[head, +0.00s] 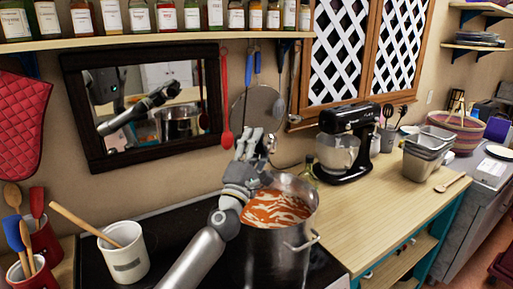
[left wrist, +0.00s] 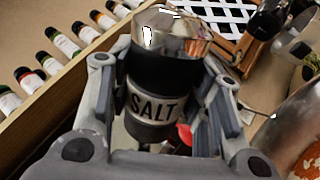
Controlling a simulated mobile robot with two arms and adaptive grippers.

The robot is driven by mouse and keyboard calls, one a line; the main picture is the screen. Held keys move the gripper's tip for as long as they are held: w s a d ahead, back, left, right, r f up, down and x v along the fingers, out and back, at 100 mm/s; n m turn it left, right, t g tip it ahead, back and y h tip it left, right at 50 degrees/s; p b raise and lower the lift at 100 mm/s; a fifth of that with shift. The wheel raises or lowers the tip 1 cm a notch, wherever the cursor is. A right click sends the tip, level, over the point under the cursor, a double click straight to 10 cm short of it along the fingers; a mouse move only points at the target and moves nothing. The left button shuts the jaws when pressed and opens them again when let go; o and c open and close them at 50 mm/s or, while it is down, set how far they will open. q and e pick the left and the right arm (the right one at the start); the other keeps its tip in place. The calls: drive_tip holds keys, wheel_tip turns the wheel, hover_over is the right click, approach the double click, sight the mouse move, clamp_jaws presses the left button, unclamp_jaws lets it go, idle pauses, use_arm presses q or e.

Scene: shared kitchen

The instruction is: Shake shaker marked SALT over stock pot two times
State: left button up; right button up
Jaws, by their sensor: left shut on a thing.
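The stock pot (head: 275,258) is a tall steel pot holding red soup with pale streaks, on the dark stove top. My left gripper (head: 262,143) is above the pot's back left rim. In the left wrist view the gripper (left wrist: 170,100) is shut around the salt shaker (left wrist: 165,72), a black cylinder with a shiny metal cap and a pale label reading SALT. The shaker is mostly hidden by the fingers in the head view. The pot's side and soup also show at the right edge of the left wrist view (left wrist: 290,120). My right gripper is not in view.
A white crock (head: 125,262) with a wooden spoon stands left of the pot. A black stand mixer (head: 352,140) and grey tins (head: 428,155) stand on the right counter. A framed mirror (head: 140,105), hanging utensils and a shelf of jars (head: 140,15) are behind.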

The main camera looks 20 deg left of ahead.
use_arm(q)
drive_tip(key=m+h+b, duration=0.1)
drive_tip(key=m+h, duration=0.2)
drive_tip(key=m, duration=0.1)
drive_tip(key=shift+f+m, duration=0.1)
drive_tip(key=shift+m, duration=0.3)
drive_tip(key=m+g+h+b, duration=0.1)
drive_tip(key=m+h+b, duration=0.1)
drive_tip(key=m+h, duration=0.1)
drive_tip(key=shift+f+m, duration=0.1)
drive_tip(key=shift+m, duration=0.8)
drive_tip(key=shift+m+g+h+b, duration=0.5)
drive_tip(key=shift+m+h+b, duration=0.4)
drive_tip(key=shift+m, duration=0.55)
drive_tip(key=shift+m+g+h+b, duration=0.6)
drive_tip(key=shift+m+b, duration=0.4)
drive_tip(key=shift+m, duration=0.45)
drive_tip(key=shift+a+h, duration=0.1)
drive_tip(key=shift+h, duration=0.2)
drive_tip(key=f+b, duration=0.5)
drive_tip(key=shift+w+d, duration=0.1)
drive_tip(key=shift+d, duration=0.15)
drive_tip(key=shift+f, duration=0.1)
